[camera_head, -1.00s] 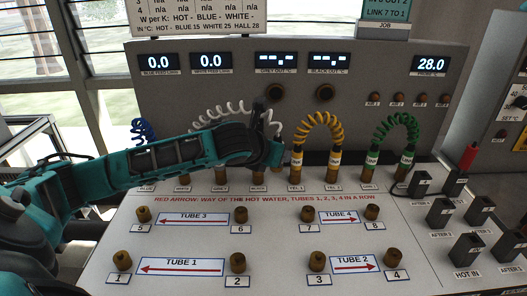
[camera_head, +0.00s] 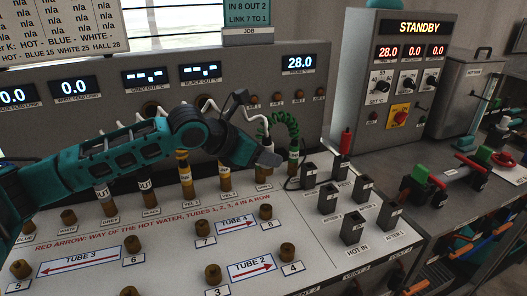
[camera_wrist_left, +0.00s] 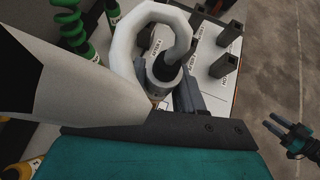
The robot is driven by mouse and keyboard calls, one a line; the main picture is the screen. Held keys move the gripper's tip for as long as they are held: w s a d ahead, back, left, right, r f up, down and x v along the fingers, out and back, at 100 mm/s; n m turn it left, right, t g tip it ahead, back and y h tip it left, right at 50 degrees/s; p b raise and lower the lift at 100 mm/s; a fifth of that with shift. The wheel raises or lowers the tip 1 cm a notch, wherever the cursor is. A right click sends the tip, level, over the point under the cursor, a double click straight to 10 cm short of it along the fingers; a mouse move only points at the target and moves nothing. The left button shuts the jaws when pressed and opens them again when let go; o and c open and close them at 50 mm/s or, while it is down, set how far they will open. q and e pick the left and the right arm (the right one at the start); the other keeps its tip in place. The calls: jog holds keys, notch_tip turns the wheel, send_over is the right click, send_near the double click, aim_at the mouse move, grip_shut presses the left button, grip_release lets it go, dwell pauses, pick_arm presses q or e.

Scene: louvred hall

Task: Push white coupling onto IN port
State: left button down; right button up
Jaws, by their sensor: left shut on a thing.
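My left gripper (camera_head: 268,158) is shut on the white coupling, above the panel's right part, near the green hose. In the left wrist view, the coupling (camera_wrist_left: 157,90) sits at the gripper's fingers (camera_wrist_left: 180,92), with a thick white hose (camera_wrist_left: 150,15) looping up from it. The fingers largely hide the coupling in the head view, where the white hose (camera_head: 241,99) arches behind. The job sign (camera_head: 248,14) reads IN 8 OUT 2, LINK 7 TO 1. Brass port 8 (camera_head: 265,212) stands bare, below and apart from the gripper. My right gripper (camera_wrist_left: 283,125) appears open over the floor.
A green coiled hose (camera_head: 286,128) and yellow-banded couplings (camera_head: 184,168) stand along the back row. Brass port 7 (camera_head: 210,228) is left of port 8. Space above the tube ports is clear.

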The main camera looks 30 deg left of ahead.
aim_at(261, 169)
pick_arm(q)
notch_tip(261, 169, down, 4)
jog(key=shift+f, duration=0.1)
notch_tip(261, 169, down, 3)
jog(key=b, duration=0.2)
jog(key=shift+r+b, duration=0.2)
jog(key=shift+b, duration=0.1)
jog(key=shift+r, duration=0.2)
jog(key=shift+f+p, duration=0.25)
jog(key=shift+p, duration=0.15)
jog(key=shift+f, duration=0.25)
jog(key=shift+f, duration=0.1)
jog(key=shift+f+b, duration=0.4)
jog(key=shift+f, duration=1.05)
